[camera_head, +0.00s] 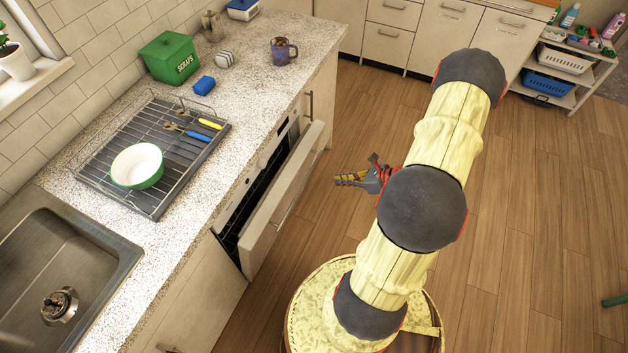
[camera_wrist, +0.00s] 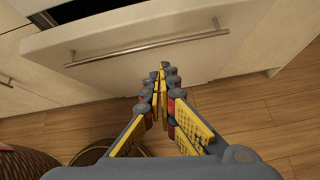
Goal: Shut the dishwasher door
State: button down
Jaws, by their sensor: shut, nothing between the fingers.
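The dishwasher door (camera_head: 277,208) is a pale panel under the counter, tilted partly open at the top, with a dark gap behind it where rack parts show. Its long bar handle (camera_wrist: 148,48) crosses the panel in the wrist view. My gripper (camera_head: 340,180) is to the right of the door in the head view, apart from it. In the wrist view my gripper (camera_wrist: 162,72) has its fingertips together and empty, pointing at the lower part of the door, below the handle. Whether the tips touch the door I cannot tell.
The speckled counter (camera_head: 150,247) holds a dish rack (camera_head: 148,208) with a bowl (camera_head: 137,166), a green scraps bin (camera_head: 168,58) and a mug (camera_head: 283,50). A sink (camera_head: 95,265) is at the lower left.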

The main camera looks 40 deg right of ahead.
aim_at(291, 166)
jog(key=shift+w+a+f+n+t+b, duration=0.1)
jog(key=shift+w+a+f+n+b, duration=0.45)
jog(key=shift+w, duration=1.5)
jog(key=shift+w+a+f+n+t+b, duration=0.1)
jog(key=shift+w+a+f+b, duration=0.8)
jog(key=shift+w, duration=1.1)
jog(key=shift+w+a+f+n+t+b, duration=0.1)
jog(key=shift+w+a+f+n+b, duration=0.65)
jog(key=shift+w, duration=1.3)
jog(key=shift+a+r+m, duration=0.2)
jog(key=shift+r+m, duration=0.15)
jog(key=shift+m, duration=0.05)
jog(key=shift+g, duration=0.6)
jog(key=w, duration=0.2)
jog(key=w+a+r+p, duration=0.1)
jog(key=w, duration=0.1)
jog(key=w+a+p, duration=0.1)
jog(key=w, duration=0.1)
jog(key=shift+a+r, duration=0.25)
jog(key=shift+r, duration=0.1)
